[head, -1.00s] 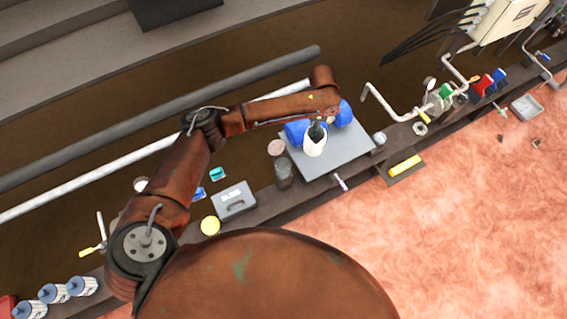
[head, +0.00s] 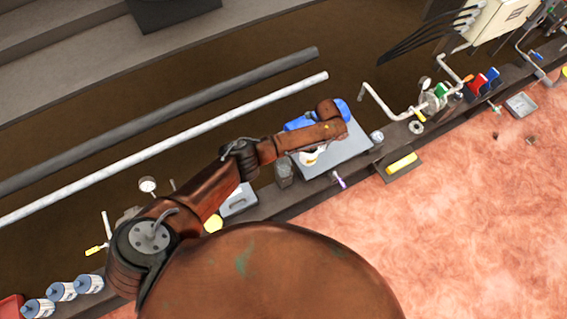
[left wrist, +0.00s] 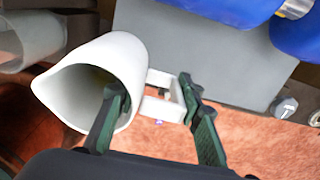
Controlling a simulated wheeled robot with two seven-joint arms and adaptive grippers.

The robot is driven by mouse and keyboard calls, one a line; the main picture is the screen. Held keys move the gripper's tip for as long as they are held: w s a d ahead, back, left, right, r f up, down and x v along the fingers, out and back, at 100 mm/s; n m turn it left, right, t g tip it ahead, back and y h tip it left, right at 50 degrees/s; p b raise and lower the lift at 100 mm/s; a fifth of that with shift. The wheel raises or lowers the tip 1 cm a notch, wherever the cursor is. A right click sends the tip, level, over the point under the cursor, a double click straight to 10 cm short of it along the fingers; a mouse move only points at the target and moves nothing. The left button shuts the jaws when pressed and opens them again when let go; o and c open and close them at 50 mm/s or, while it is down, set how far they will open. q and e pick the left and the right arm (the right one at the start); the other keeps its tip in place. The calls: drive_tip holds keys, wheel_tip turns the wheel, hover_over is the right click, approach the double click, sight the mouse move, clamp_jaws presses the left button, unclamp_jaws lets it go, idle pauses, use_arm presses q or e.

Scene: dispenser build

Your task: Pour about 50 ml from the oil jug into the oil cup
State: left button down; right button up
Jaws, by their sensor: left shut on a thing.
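The white oil jug (head: 309,158) is over the left part of the grey plate in the head view, partly hidden by my left arm and showing a yellow patch. In the left wrist view the jug (left wrist: 128,58) is tilted, its wide pouring mouth toward the lower left. My left gripper (left wrist: 156,88) is shut on the jug, one green finger at its mouth and the other beside the handle. A clear grey cup (head: 284,172) stands left of the plate; it also shows in the left wrist view (left wrist: 35,38). I cannot tell whether oil is flowing. My right gripper is out of view.
Blue cylinders (head: 342,106) lie on the grey plate (head: 345,150). A grey box (head: 238,200) stands left of the clear cup. Pipes and valves (head: 432,100) stand farther right along the beam.

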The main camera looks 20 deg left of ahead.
use_arm(q)
drive_tip(key=shift+f, duration=0.1)
